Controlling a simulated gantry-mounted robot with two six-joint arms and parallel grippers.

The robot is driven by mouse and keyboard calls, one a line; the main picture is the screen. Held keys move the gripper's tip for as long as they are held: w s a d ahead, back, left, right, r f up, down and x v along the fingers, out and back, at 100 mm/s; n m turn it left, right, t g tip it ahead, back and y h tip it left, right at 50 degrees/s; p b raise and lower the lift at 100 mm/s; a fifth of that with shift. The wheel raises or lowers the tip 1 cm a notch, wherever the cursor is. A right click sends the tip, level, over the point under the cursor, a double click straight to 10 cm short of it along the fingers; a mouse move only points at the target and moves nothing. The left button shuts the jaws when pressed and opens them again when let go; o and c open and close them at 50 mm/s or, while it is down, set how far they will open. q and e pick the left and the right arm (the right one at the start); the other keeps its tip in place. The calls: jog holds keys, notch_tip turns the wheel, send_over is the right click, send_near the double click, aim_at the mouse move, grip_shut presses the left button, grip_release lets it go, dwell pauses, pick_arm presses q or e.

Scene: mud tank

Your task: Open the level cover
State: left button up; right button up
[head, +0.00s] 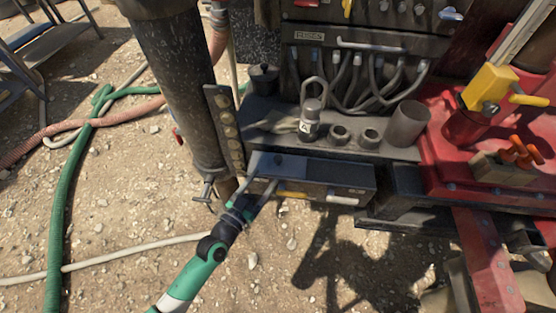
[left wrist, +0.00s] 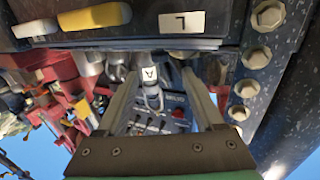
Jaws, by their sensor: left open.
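A dark box (head: 325,182) with a flat top juts from the rig's front; a yellow handle (head: 291,194) and a white handle (head: 342,199) are on its front. In the left wrist view the box front (left wrist: 150,22) fills the top, with a white label (left wrist: 182,22) that appears to read L. I cannot tell which panel is the level cover. My left gripper (head: 264,171) is at the box's left end, fingers apart with nothing seen between them; in the left wrist view (left wrist: 160,74) they point towards the A-labelled fitting behind. Contact with the box is unclear. My right gripper is not in view.
A bolted vertical strip (head: 225,125) and thick dark pipe (head: 178,85) stand just left of the box. Cups, a fitting labelled A (head: 310,118) and looped cables are behind it. Red machinery (head: 465,150) is at right. Hoses (head: 65,210) lie on open gravel at left.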

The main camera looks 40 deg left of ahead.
aim_at(276, 162)
pick_arm(q)
jog(key=b+x, duration=0.1)
jog(key=x, duration=0.8)
jog(key=shift+w+b, duration=0.3)
jog(key=shift+w, duration=0.05)
grip_shut()
dwell(0.8)
